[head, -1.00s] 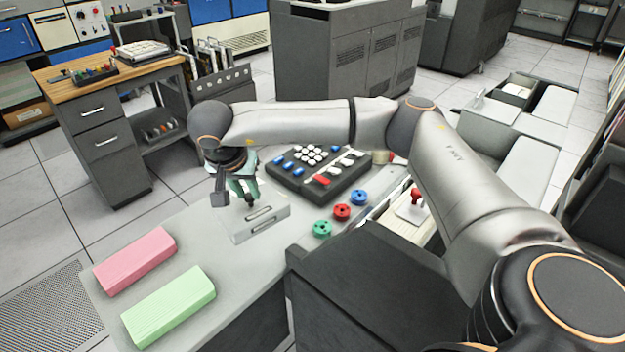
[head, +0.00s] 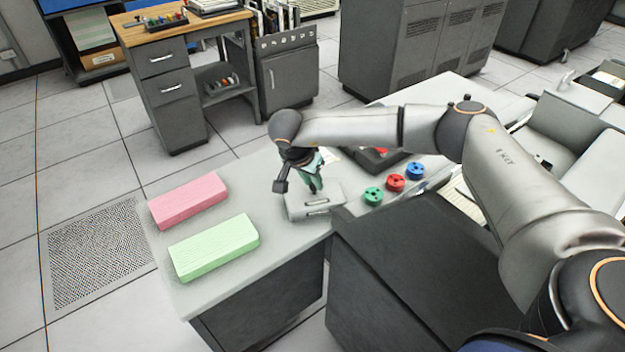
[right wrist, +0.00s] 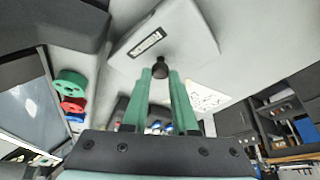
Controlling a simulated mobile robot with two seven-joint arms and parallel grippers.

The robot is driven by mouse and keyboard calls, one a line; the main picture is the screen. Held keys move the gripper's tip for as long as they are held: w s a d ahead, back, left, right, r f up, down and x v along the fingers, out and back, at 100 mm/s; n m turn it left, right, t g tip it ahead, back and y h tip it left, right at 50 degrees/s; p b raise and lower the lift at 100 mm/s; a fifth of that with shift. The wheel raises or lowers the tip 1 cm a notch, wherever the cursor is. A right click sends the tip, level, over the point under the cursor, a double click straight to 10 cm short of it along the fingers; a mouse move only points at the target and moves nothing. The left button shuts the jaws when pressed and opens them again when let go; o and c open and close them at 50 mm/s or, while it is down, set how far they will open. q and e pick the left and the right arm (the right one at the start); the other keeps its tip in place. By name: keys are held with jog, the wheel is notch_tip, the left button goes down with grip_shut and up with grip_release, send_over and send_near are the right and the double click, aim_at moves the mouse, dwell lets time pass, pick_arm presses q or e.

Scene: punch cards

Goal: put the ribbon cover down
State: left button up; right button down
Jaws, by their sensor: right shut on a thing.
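The ribbon cover (head: 328,196) is a pale grey flat box with a dark slot in its side and a small dark knob (right wrist: 160,66) on it. My right gripper (head: 314,190) has green fingers and is shut on that knob. In the right wrist view the fingertips (right wrist: 160,73) close on the knob from both sides, and the cover (right wrist: 190,35) shows beyond them. The cover is over the light grey table (head: 262,188); I cannot tell whether its underside touches the top. My left gripper is not in view.
A pink block (head: 188,200) and a light green block (head: 214,247) lie on the table at left. Green (head: 373,196), red (head: 395,182) and blue (head: 414,170) spools lie to the right. A dark cabinet (head: 395,265) stands close in front of the cover. Tabletop is clear between blocks and cover.

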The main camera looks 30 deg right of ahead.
jog(key=c, duration=0.7)
grip_release()
jog(key=v, duration=1.2)
